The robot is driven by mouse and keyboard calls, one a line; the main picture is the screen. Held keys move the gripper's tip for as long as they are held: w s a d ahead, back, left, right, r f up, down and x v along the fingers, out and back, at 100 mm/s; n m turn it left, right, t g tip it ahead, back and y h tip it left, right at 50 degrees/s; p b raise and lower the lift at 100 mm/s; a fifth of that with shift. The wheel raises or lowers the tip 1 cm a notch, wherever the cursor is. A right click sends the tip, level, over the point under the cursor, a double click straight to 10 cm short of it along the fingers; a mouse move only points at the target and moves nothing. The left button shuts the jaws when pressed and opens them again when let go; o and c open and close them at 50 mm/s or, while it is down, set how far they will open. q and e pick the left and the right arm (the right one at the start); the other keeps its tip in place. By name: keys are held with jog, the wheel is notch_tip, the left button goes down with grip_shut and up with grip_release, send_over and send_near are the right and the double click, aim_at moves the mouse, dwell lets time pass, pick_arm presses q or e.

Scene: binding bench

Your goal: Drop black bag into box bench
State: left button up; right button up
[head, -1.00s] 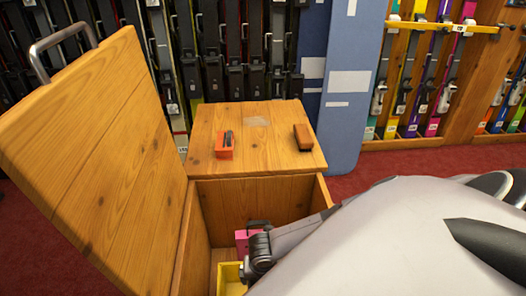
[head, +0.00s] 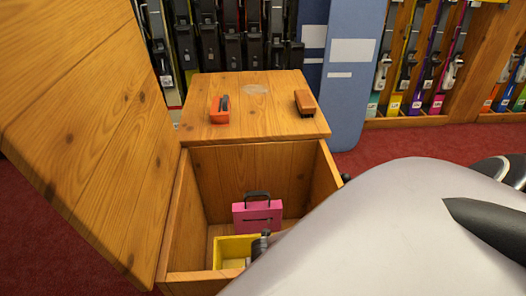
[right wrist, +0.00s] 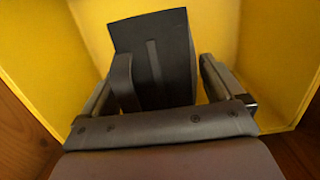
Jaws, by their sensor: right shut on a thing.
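The box bench (head: 188,215) is wooden and stands open, its hinged lid (head: 95,130) raised at the left. Inside it is a yellow bin (head: 230,252) with its top open. The black bag (right wrist: 160,65) shows in the right wrist view, against the bin's yellow walls. My right gripper (right wrist: 160,82) is shut on the black bag, low inside the box bench and at the yellow bin. In the head view, my arm hides most of this gripper and the bag. My left gripper is not in view.
A pink case (head: 257,220) with a black handle stands in the box bench behind the yellow bin. An orange block (head: 219,110) and a brown brush-like block (head: 305,102) lie on the bench's fixed top. Ski racks stand behind.

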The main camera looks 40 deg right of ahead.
notch_tip(320, 180, down, 4)
jog(key=shift+r+b, duration=0.1)
jog(key=shift+b, duration=1.05)
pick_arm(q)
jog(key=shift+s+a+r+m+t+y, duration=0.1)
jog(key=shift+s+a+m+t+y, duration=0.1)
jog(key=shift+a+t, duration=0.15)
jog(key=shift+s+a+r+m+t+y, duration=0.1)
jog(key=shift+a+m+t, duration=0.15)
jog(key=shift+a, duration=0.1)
pick_arm(e)
jog(key=shift+f, duration=0.7)
jog(key=o, duration=0.9)
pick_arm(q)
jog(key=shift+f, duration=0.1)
